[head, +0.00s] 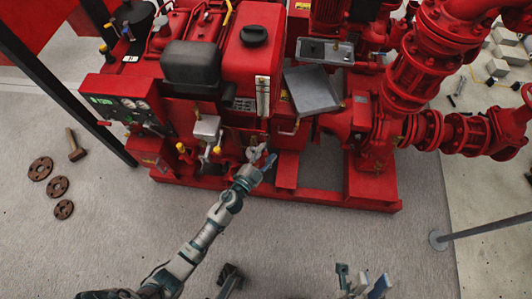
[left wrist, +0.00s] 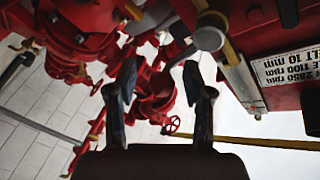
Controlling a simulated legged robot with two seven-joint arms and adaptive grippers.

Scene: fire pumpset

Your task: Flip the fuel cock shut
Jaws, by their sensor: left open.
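My left gripper (head: 262,157) is at the front of the red pumpset, below the red tank (head: 258,50) with the black cap. In the left wrist view its two fingers (left wrist: 161,88) are spread, with nothing held between them. A grey rounded fitting with a short arm (left wrist: 208,38), which looks like the fuel cock, is just beyond and above the right finger. I cannot tell whether they touch. In the head view I cannot pick out the cock clearly beside the gripper. My right gripper (head: 362,283) is low at the bottom edge, fingers apart and empty, away from the pumpset.
A gauge strip (head: 262,97) runs down the tank front; a labelled plate (left wrist: 288,65) is close at right in the wrist view. A grey tray (head: 312,90) and red pipework (head: 420,60) stand to the right. Brown flanges (head: 58,187) and a hammer (head: 76,147) lie on the floor.

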